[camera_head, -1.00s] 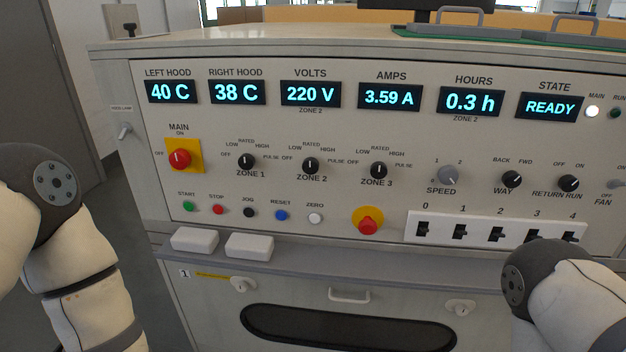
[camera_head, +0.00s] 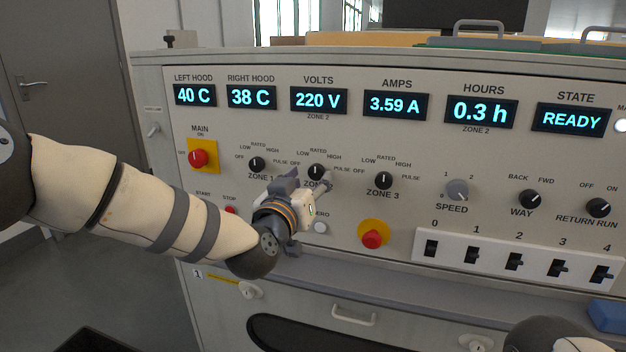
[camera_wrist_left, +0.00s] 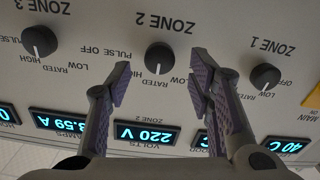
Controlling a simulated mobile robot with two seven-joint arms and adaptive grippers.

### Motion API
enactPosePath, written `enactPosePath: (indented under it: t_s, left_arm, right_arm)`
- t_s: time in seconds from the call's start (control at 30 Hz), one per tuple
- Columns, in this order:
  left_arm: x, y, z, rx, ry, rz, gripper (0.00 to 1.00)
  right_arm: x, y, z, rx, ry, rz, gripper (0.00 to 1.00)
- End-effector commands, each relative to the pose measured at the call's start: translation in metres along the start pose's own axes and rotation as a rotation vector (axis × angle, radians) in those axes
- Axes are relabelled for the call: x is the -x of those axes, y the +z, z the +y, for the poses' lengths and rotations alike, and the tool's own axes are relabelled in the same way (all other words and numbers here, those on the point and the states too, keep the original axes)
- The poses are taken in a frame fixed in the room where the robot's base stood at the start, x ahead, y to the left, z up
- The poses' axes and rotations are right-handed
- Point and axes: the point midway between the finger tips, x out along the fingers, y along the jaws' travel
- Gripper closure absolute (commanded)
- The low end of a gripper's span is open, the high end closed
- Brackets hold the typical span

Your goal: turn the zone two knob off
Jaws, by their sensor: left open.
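The zone two knob (camera_head: 316,171) is a black round knob with a white pointer, in the middle of the row of zone knobs. Its pointer stands about straight up, near RATED. In the left wrist view the knob (camera_wrist_left: 159,58) appears upside down, with its pointer toward the displays. My left gripper (camera_head: 308,182) is open in front of the panel at this knob. In the wrist view its two purple-padded fingers (camera_wrist_left: 160,78) lie to either side of the knob, apart from it in the picture. In the head view it partly hides the ZONE 2 label. My right gripper is out of view.
The zone one knob (camera_head: 257,164) and zone three knob (camera_head: 383,180) flank it. The red main switch (camera_head: 198,158) is at left, a red stop button (camera_head: 372,238) below. A white switch strip (camera_head: 490,262) is at lower right. A grey ledge (camera_head: 370,277) runs below the panel.

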Motion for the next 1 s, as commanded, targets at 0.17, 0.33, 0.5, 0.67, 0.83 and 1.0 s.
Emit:
enactPosePath:
  t_s: [0.17, 0.33, 0.5, 0.67, 0.83, 1.0]
  left_arm:
    - [-0.025, 0.003, 0.000, 0.002, 0.000, -0.002, 0.52]
    - [-0.031, 0.001, 0.000, 0.001, 0.001, -0.002, 0.52]
    - [-0.031, 0.000, 0.000, 0.000, 0.001, -0.002, 0.52]
    - [-0.030, 0.000, 0.000, 0.000, 0.001, -0.001, 0.89]
    - [-0.030, 0.000, 0.000, 0.001, 0.001, -0.001, 1.00]
    - [-0.030, 0.000, 0.000, 0.020, 0.001, -0.001, 1.00]
  right_arm:
    - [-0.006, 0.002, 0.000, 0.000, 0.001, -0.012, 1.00]
    - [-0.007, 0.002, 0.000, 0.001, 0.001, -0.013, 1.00]
    - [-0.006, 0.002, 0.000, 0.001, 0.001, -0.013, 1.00]
    - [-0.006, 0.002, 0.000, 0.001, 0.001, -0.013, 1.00]
    - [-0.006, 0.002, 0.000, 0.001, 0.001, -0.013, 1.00]
    - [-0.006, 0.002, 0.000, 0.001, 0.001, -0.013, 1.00]
